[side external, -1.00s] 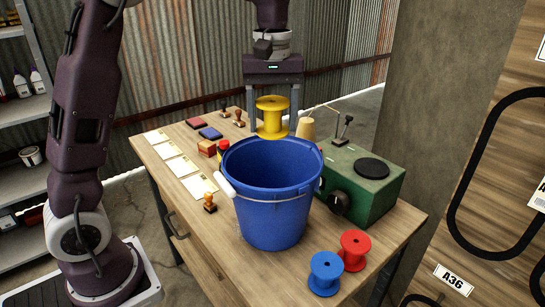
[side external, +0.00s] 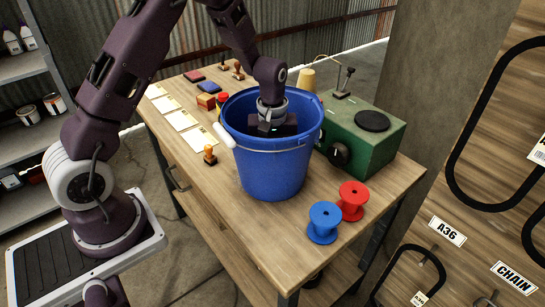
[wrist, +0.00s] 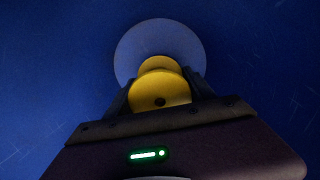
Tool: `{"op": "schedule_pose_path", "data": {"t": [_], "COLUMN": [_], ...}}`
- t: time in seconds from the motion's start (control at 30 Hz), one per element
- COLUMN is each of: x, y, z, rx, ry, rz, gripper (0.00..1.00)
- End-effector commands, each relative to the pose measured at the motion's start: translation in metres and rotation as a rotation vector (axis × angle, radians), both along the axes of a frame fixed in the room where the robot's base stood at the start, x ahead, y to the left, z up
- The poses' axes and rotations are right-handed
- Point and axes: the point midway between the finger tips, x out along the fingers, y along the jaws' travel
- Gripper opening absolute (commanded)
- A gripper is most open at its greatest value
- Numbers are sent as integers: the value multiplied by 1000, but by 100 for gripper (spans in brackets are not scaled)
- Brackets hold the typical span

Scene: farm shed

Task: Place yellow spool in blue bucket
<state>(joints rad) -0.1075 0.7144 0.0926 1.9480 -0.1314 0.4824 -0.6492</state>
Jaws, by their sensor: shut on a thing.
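The blue bucket (side external: 268,165) stands upright on the wooden table. My gripper reaches down inside it, and its fingers are hidden by the bucket's wall in the side view. In the wrist view, my gripper (wrist: 158,95) is shut on the yellow spool (wrist: 160,88), with one finger on each side. Dark blue bucket surface (wrist: 50,60) surrounds the spool, with a paler disc (wrist: 140,40) behind it. I cannot tell whether the spool touches the bottom.
A green box (side external: 365,140) with a lever stands close right of the bucket. A blue spool (side external: 324,222) and a red spool (side external: 352,200) stand in front right. Stamps, ink pads and paper cards (side external: 180,120) lie to the left.

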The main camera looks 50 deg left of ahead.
Motion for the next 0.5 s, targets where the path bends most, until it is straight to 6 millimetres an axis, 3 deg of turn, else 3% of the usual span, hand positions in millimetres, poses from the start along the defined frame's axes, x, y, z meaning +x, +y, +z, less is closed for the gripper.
{"op": "schedule_pose_path", "data": {"t": [0.13, 0.5], "x": [-1, 0], "y": [0, 0], "z": [-25, -30], "rx": [-1, 0], "ry": [3, 1], "rz": [0, 0], "gripper": [17, 17]}}
